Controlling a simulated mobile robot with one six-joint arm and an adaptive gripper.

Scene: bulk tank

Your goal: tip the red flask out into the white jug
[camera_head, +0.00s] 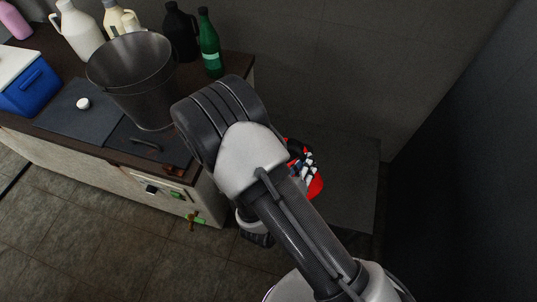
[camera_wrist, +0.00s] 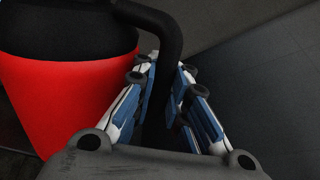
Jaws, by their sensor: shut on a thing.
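The red flask (camera_head: 316,187) shows only in part in the head view, behind my arm and to the right of the counter. In the wrist view the flask (camera_wrist: 60,105) fills the left side, with a red body, a black top and a black handle (camera_wrist: 172,35). My gripper (camera_head: 306,168) is shut on that handle, with the blue and white fingers (camera_wrist: 170,85) on either side of it. I cannot tell whether the flask is tilted. The white jug (camera_head: 80,34) stands upright at the back left of the counter, behind a metal bucket.
The metal bucket (camera_head: 133,88) stands mid-counter. A cream jug (camera_head: 114,20), a black jug (camera_head: 180,35) and a green bottle (camera_head: 209,45) stand along the back. A blue and white cooler (camera_head: 30,85) is at left. Walls close in behind and right.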

